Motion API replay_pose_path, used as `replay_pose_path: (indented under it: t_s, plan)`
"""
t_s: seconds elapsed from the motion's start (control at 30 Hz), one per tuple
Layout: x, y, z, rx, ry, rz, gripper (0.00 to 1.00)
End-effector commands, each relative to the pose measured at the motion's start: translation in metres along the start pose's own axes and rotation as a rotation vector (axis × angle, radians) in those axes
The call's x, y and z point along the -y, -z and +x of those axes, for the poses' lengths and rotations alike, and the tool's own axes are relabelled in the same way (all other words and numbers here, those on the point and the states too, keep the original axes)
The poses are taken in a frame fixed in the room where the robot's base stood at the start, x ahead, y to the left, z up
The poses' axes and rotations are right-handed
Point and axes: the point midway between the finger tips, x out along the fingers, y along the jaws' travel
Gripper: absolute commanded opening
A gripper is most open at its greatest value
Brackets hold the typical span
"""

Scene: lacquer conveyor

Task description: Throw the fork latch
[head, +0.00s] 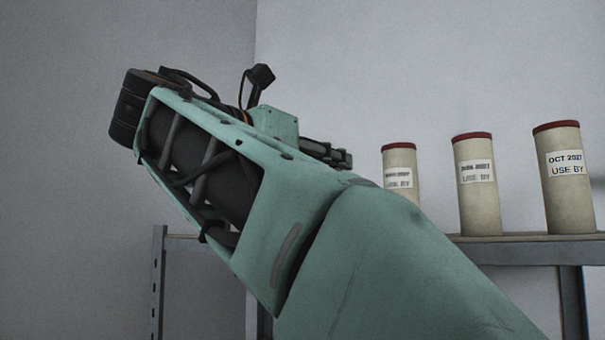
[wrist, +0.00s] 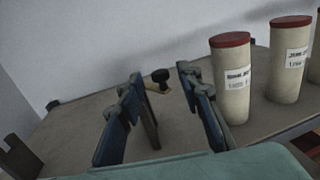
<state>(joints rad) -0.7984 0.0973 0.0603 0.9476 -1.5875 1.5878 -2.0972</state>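In the wrist view a small black knob (wrist: 160,75) stands on a pale yellowish base on the shelf top. It may be the fork latch, but it is too small to tell its shape or position. My gripper (wrist: 159,85) is open, its two blue fingers apart with nothing between their pads. The knob appears in the gap between the fingertips, beyond them; I see no contact. In the head view my gripper (head: 328,154) shows only as dark finger parts behind my green arm, and the knob is hidden.
Cream cylinders with red lids stand on the shelf (head: 510,238); the nearest cylinder (wrist: 231,80) is just right of my right finger. Two more, a middle cylinder (head: 476,185) and a right cylinder (head: 565,180), stand further right. A wall rises behind; shelf space left of the knob is clear.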

Motion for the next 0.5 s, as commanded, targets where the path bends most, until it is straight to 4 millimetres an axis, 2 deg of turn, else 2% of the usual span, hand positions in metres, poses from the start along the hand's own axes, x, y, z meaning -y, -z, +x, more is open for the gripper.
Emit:
replay_pose_path:
  t_s: [0.1, 0.2, 0.5]
  plan:
    - [0.001, 0.0, 0.018, 0.0, 0.003, 0.0, 0.33]
    - [0.001, 0.0, 0.027, 0.0, 0.002, 0.0, 0.33]
    - [0.0, 0.0, 0.034, 0.0, -0.001, 0.0, 0.33]
